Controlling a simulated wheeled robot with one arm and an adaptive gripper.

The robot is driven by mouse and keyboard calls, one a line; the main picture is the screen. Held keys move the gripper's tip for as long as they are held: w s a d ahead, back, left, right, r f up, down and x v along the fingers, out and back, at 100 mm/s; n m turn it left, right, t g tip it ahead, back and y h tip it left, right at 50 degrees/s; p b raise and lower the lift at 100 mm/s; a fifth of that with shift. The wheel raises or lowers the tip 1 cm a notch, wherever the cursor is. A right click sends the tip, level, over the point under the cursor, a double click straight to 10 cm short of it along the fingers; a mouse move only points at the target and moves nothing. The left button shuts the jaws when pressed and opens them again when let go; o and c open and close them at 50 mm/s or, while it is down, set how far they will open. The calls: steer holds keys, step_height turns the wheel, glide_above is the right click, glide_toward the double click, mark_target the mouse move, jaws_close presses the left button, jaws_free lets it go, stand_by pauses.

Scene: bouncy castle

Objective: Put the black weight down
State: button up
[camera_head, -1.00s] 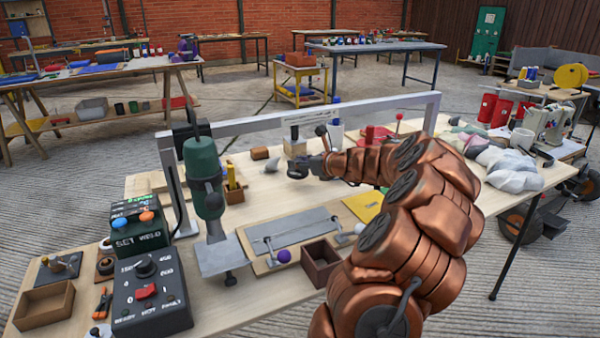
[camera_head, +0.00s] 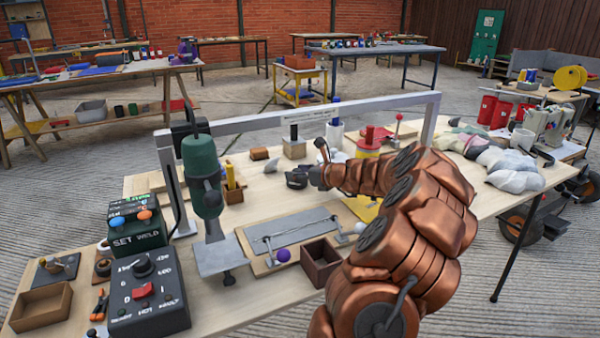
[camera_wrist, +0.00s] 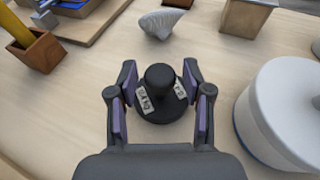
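The black weight (camera_wrist: 160,93) is a round dark disc with a knob on top and pale labels on its base. In the wrist view it sits upright over the wooden table top, between the two purple-lined fingers of my gripper (camera_wrist: 160,88). The fingers stand apart on either side, with what look like narrow gaps to the weight. In the head view my gripper (camera_head: 298,178) is low over the middle of the table (camera_head: 255,212); the weight is hard to tell from the dark fingers there.
A white round container (camera_wrist: 285,115) with a blue lower edge stands close right of my gripper. A grey fin-shaped piece (camera_wrist: 160,22) and a wooden block (camera_wrist: 247,14) lie beyond. A wooden pencil holder (camera_wrist: 36,52) is at left. Bare table lies around the weight.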

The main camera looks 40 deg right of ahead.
stand_by(0.3)
steer(key=shift+s+r, duration=0.1)
steer(key=shift+r, duration=0.05)
steer(key=p+v, duration=0.2)
steer(key=v, duration=0.8)
steer(key=shift+s+r, duration=0.2)
steer(key=shift+s, duration=0.05)
steer(key=shift+s+r, duration=0.1)
steer(key=shift+s, duration=0.5)
